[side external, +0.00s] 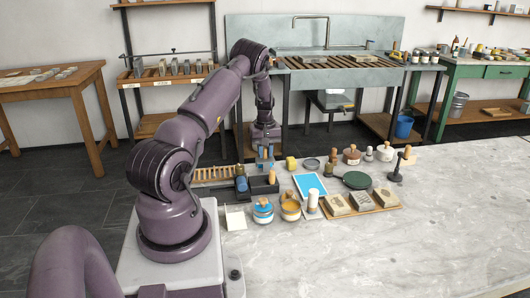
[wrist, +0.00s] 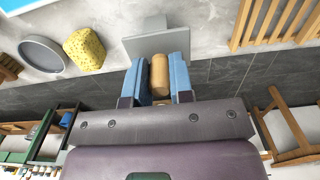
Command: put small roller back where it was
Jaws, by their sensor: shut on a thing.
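A flat grey piece (wrist: 150,44) shows just past the handle. I cannot tell whether this tool is the small roller. In the side view the held tool is mostly hidden by the fingers. A short wooden handle (side external: 272,177) and a blue-and-dark cylinder (side external: 241,182) stand at the dark tray.
A yellow sponge (side external: 291,163) and a round grey dish (side external: 312,164) lie right of the gripper. A slatted wooden rack (side external: 212,174) is to its left. Jars (side external: 263,212), a blue sheet (side external: 310,185) and stones on a board (side external: 352,210) crowd the middle.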

